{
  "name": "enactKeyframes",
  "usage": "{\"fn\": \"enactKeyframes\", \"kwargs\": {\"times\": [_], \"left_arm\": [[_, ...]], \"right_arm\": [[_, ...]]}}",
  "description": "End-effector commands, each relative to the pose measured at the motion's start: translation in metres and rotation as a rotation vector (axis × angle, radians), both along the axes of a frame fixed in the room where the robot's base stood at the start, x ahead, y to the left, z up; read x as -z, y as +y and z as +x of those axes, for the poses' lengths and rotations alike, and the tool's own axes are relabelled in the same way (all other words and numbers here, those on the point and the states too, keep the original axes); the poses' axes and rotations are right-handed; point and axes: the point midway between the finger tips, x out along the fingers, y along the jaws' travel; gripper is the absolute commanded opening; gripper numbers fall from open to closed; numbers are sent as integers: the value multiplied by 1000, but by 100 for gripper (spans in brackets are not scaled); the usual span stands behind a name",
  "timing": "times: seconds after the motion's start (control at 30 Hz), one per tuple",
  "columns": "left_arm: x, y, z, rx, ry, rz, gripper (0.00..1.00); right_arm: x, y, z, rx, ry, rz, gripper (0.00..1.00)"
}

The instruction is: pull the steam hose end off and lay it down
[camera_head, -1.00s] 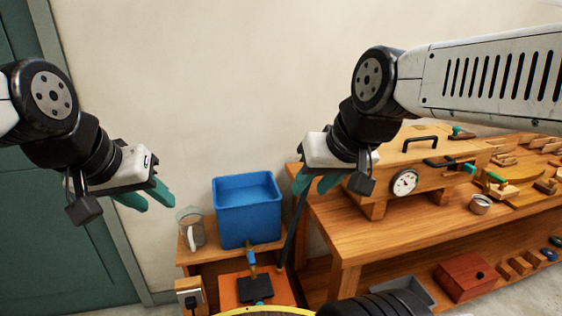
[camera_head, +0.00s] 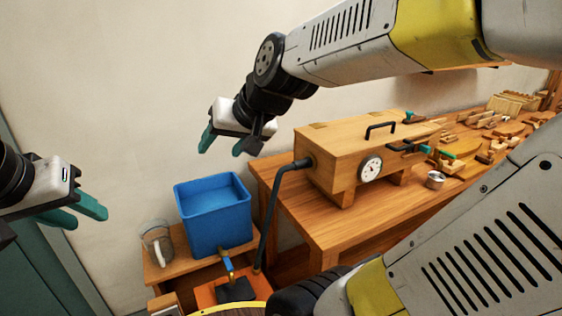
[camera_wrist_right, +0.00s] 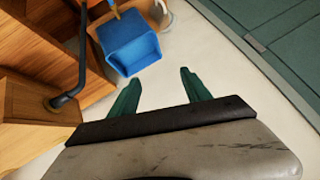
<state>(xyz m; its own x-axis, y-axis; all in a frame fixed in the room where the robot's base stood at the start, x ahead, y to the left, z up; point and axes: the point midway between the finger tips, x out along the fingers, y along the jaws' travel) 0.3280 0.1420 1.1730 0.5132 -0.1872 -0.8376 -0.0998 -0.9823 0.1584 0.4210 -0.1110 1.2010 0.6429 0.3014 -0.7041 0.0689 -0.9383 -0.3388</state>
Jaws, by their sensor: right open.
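The black steam hose (camera_head: 270,212) rises from the orange unit on the low stand and bends over at the top. Its upper end (camera_head: 303,163) meets the left end face of the wooden steam box (camera_head: 330,170), and this joint also shows in the right wrist view (camera_wrist_right: 54,103). My right gripper (camera_head: 222,148) is open and empty, up and left of the hose end, clear of hose and box. In the right wrist view its fingers (camera_wrist_right: 158,88) are apart with only wall and floor between them. My left gripper (camera_head: 90,216) is open and empty at the far left.
A blue tub (camera_head: 213,225) and a clear jug (camera_head: 158,245) stand on the low stand beside the orange unit (camera_head: 211,295). The workbench (camera_head: 300,215) carries the box, a small tin (camera_head: 435,180) and several wooden pieces. The wall area left of the box is free.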

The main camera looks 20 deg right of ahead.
Motion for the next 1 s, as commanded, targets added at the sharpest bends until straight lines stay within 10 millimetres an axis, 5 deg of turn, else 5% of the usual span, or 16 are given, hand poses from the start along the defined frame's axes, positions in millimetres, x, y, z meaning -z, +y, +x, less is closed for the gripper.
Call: {"fn": "enactKeyframes", "kwargs": {"times": [0.13,0.3,0.47,0.57,0.7,1.0], "left_arm": [[0,0,0,0,0,0,36],[0,0,0,0,0,0,36],[0,0,0,0,0,0,36],[0,0,0,0,0,0,36],[0,0,0,0,0,0,36],[0,0,0,0,0,0,36]], "right_arm": [[-8,6,105,177,-116,149,56],[15,-29,208,494,-238,195,56],[69,-86,261,835,-322,82,56],[109,-122,266,1044,-363,-64,56],[155,-162,241,1299,-412,-341,56],[190,-178,168,1565,-470,-825,56]]}}
